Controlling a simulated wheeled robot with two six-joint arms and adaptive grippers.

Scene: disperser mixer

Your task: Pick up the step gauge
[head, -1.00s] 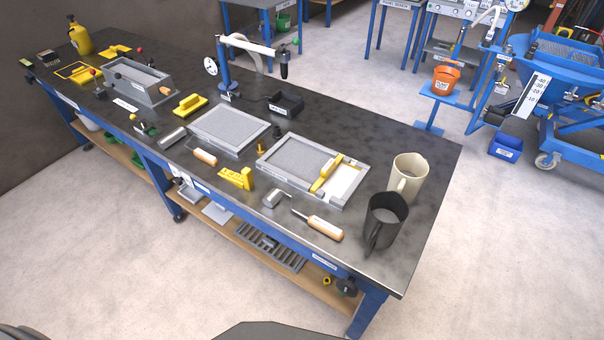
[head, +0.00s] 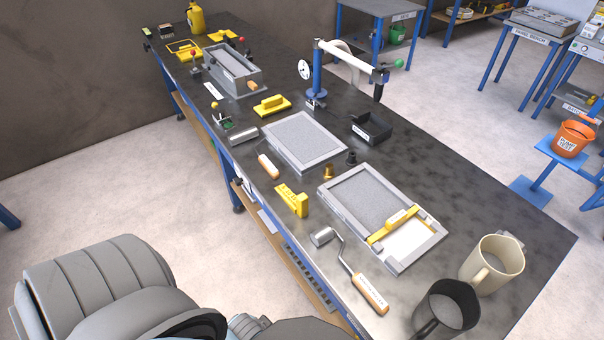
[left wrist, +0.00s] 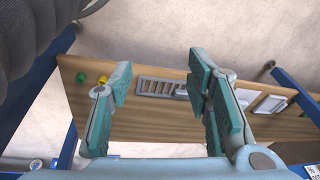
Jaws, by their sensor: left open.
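The step gauge, which I take to be the yellow stepped block (head: 292,200), lies near the front edge of the dark bench top, left of the framed tray with a yellow bar. It does not show in the left wrist view. My left gripper (left wrist: 158,82) is open and empty, its teal pads wide apart over the wooden lower shelf (left wrist: 155,122). In the head view my left arm is at the bottom left, off the bench's front side, and its fingers are hidden. My right gripper is in neither view.
Close to the gauge lie an orange-handled tool (head: 268,166), a roller with a wooden handle (head: 370,294), a brass weight (head: 328,172) and two framed trays (head: 303,142) (head: 400,262). A dark mug (head: 446,310) and a cream mug (head: 492,265) stand at the right. Bare bench surrounds the gauge.

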